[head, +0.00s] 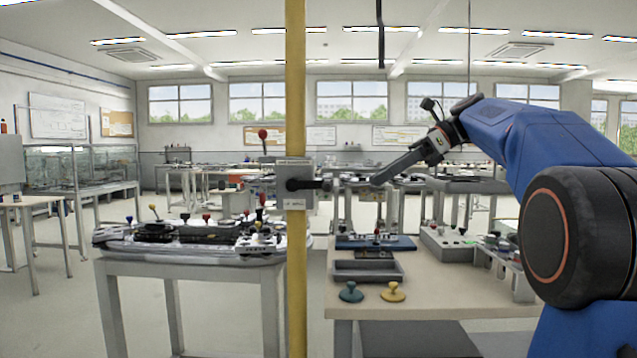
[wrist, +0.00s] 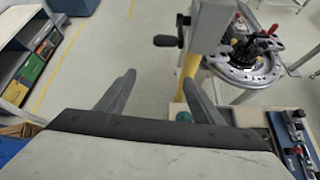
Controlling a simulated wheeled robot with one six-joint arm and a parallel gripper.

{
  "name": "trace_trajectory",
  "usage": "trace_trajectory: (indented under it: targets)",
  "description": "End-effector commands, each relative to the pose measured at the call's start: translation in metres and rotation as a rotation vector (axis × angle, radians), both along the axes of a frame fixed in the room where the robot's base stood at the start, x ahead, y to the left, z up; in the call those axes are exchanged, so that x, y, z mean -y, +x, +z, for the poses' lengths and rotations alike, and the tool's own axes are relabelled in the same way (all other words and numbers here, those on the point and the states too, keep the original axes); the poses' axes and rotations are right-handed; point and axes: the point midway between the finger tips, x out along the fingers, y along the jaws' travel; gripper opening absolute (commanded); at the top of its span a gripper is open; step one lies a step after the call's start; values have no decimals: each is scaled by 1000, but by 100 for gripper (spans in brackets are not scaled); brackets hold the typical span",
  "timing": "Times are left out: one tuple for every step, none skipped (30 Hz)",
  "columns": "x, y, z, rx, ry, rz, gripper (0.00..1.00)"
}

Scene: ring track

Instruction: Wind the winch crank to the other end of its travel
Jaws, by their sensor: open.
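The winch is a grey box (head: 305,199) on a yellow post, and its face also shows in the wrist view (wrist: 211,26). Its dark crank (head: 308,184) points right from the hub in the head view. In the wrist view the crank (wrist: 181,30) has a short upright arm with a black grip (wrist: 165,40) sticking out left from its lower end. My gripper (head: 376,181) is right of the crank in the head view, apart from it. In the wrist view my gripper (wrist: 158,78) has its two fingers spread with nothing between them, and the crank grip lies beyond the fingertips.
The yellow post (head: 296,280) stands between a ring-track table (head: 190,262) on the left and a wooden-topped bench (head: 450,298) on the right. The bench bears a grey tray (head: 368,271), a teal knob (head: 351,292) and a yellow knob (head: 393,292). Open floor (wrist: 120,45) shows beyond my fingers.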

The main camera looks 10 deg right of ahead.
Motion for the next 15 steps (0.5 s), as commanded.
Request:
trace_trajectory:
  targets:
    - [13,0,12,34,37,-5,61]
    - [18,-1,18,53,56,-2,61]
    - [24,-1,26,77,80,0,61]
    - [29,-2,31,94,94,2,61]
    - [32,-3,36,108,107,3,61]
    - [36,-4,41,125,122,5,61]
    - [39,-5,44,136,130,7,61]
    - [41,-5,47,145,137,8,61]
    - [42,-6,49,153,144,9,61]
    - [42,-6,50,158,146,11,61]
    - [42,-6,51,161,150,12,61]
    - [41,-6,51,162,151,12,61]
    - [39,-5,50,163,152,13,61]
    - [37,-4,49,163,152,13,61]
    - [33,-3,48,162,152,13,61]
